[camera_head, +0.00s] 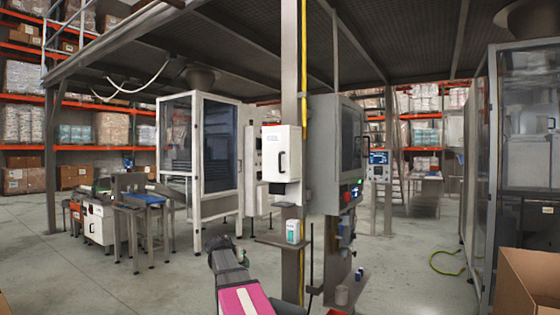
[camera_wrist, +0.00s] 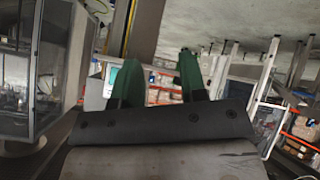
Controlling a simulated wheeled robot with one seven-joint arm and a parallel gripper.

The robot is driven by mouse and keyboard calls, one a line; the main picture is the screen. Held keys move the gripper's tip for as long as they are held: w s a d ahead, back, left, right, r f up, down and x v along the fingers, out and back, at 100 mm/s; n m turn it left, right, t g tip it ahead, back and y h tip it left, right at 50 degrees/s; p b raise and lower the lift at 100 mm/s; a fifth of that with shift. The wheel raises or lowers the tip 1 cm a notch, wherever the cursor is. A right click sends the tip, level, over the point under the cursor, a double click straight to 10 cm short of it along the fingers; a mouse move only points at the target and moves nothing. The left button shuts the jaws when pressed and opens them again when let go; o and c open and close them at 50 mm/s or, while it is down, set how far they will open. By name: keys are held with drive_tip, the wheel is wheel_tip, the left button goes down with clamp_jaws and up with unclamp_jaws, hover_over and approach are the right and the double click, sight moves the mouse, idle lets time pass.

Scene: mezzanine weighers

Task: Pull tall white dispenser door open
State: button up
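A white dispenser (camera_head: 282,152) with a dark vertical handle (camera_head: 282,160) on its front is mounted on the post in the middle of the head view. Its door looks closed. My gripper (camera_head: 218,243) is low and to the left of the dispenser in the head view, clearly apart from it. In the wrist view my gripper's two green fingers (camera_wrist: 160,78) stand apart with nothing held between them. The wrist view is strongly rotated, and I cannot make out the dispenser surely there.
A grey control cabinet (camera_head: 337,150) hangs just right of the dispenser. A small white container (camera_head: 293,231) stands on a shelf below it. A white-framed glazed enclosure (camera_head: 217,150) stands behind left. A cardboard box (camera_head: 527,283) is at lower right. Floor is clear at left front.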

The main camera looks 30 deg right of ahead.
drive_tip(key=w+d+r+m+t+h, duration=0.1)
drive_tip(key=w+d+r+m+h, duration=0.2)
drive_tip(key=r, duration=0.8)
drive_tip(key=w+d+r+m+h, duration=0.15)
drive_tip(key=d+r, duration=0.25)
drive_tip(key=r, duration=0.7)
drive_tip(key=m+h, duration=0.4)
approach(280, 156)
drive_tip(key=x, duration=1)
drive_tip(key=shift+w+d+f, duration=0.1)
drive_tip(key=shift+w+d, duration=0.05)
drive_tip(key=shift+w, duration=0.2)
clamp_jaws()
